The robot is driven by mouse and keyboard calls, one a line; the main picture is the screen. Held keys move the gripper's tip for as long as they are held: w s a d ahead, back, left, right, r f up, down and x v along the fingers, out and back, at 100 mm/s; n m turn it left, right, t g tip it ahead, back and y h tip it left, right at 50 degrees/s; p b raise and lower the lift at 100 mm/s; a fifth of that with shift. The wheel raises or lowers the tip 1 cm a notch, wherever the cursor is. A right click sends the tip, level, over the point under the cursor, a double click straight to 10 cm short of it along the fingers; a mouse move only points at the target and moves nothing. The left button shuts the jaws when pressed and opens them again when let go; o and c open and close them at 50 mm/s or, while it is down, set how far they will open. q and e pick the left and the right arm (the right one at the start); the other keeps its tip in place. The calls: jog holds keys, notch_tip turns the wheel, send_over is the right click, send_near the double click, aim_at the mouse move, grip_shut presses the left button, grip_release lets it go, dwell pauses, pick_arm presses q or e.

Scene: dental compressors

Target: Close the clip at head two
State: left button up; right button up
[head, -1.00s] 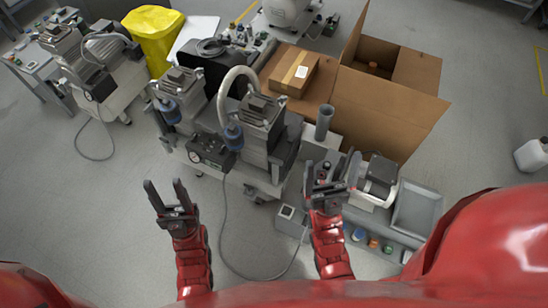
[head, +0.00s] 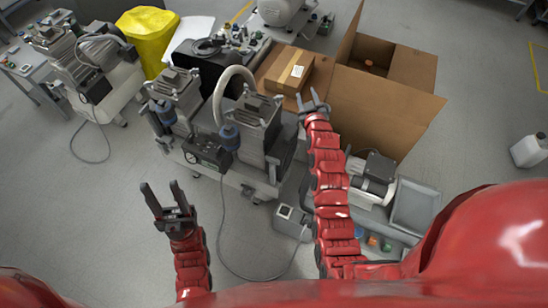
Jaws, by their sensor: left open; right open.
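The compressor in the middle has two dark finned heads, a left one (head: 174,90) and a right one (head: 252,115). A grey curved hose (head: 230,76) arches between them. Blue filter cups sit at the left head (head: 165,111) and the right head (head: 229,136). I cannot make out a clip or tell which head is number two. My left gripper (head: 164,189) is open and empty, in front of the compressor at lower left. My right gripper (head: 308,97) is open and empty, to the right of the right head and near the cardboard boxes.
A closed carton (head: 290,70) and a large open cardboard box (head: 385,105) stand behind and right of my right gripper. A grey tray (head: 415,206) and a motor unit (head: 373,180) lie at right. A second compressor (head: 100,72) stands far left.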

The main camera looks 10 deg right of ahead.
jog(key=s+a+f+n+g+y, duration=0.5)
jog(key=s+a+f+n+g, duration=0.15)
jog(key=s+g, duration=0.55)
jog(key=g+b, duration=0.1)
jog(key=b, duration=0.5)
send_near(273, 159)
jog(key=shift+n, duration=0.45)
jog(key=p+x, duration=0.2)
jog(key=x, duration=0.5)
jog(key=shift+r, duration=0.1)
jog(key=shift+x, duration=1)
grip_shut()
